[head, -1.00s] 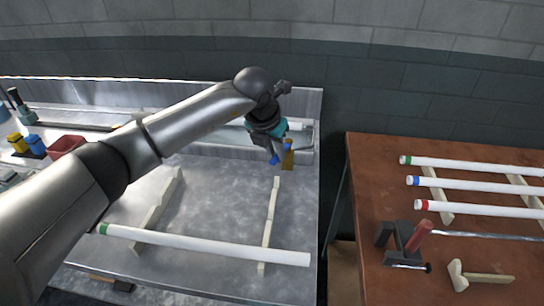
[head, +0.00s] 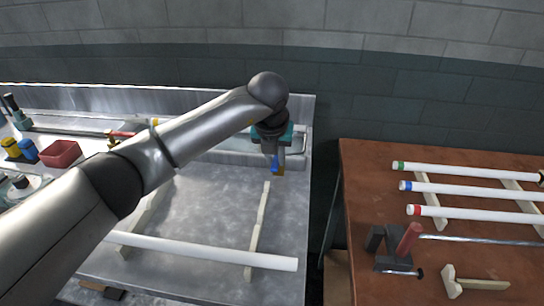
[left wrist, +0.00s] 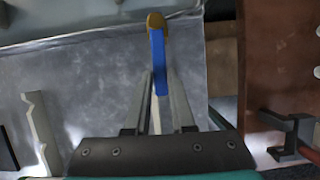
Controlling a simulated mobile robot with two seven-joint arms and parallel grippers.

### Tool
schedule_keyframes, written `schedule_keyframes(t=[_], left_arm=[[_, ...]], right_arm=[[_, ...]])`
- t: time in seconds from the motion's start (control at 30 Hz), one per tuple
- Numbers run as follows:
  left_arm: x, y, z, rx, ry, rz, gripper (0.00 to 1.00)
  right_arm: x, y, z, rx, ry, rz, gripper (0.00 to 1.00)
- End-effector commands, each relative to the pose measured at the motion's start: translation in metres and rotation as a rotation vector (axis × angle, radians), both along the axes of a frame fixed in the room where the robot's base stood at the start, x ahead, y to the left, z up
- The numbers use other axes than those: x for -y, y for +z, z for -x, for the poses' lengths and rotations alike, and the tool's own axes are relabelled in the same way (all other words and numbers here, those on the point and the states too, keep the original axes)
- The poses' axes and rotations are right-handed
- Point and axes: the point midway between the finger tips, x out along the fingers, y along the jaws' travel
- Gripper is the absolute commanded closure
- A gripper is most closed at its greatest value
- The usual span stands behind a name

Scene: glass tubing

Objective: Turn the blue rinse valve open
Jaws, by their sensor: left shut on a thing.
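The blue rinse valve's handle (head: 275,164) shows just under my left gripper (head: 275,153) at the right end of the steel bench, beside a brass-coloured part (head: 280,168). In the left wrist view the blue handle (left wrist: 159,62) runs lengthwise from a brass end (left wrist: 156,20) to between the two fingers of my left gripper (left wrist: 160,88). The gripper is shut on the handle. The fingers hide part of it, and the valve's inner position cannot be told. My right gripper is not in view.
A white tube (head: 205,250) lies across wooden rests on the steel bench (head: 200,205). A red bin (head: 60,153) stands at left. The brown table (head: 365,190) at right holds several tubes and a red-handled clamp (head: 408,238). A gap separates bench and table.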

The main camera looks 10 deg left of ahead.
Motion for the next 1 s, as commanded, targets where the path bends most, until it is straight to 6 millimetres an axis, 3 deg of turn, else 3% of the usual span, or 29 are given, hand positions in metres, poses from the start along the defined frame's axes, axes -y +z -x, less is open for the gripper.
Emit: schedule_keyframes(t=[0.1,0.13,0.4,0.77,1.0], left_arm=[[0.0,0.001,-0.001,0.003,-0.001,0.0,1.0],[0.0,0.001,-0.001,0.003,-0.001,0.0,0.77],[0.0,0.001,0.0,0.002,-0.001,0.0,0.47],[0.0,0.007,0.002,0.003,-0.002,0.0,0.47],[-0.001,0.049,0.018,0.008,-0.004,0.001,0.47]], right_arm=[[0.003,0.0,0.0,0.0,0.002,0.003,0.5],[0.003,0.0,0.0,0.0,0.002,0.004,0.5],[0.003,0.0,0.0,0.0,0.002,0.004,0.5],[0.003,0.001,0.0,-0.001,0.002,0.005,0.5],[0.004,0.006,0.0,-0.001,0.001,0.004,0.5]])
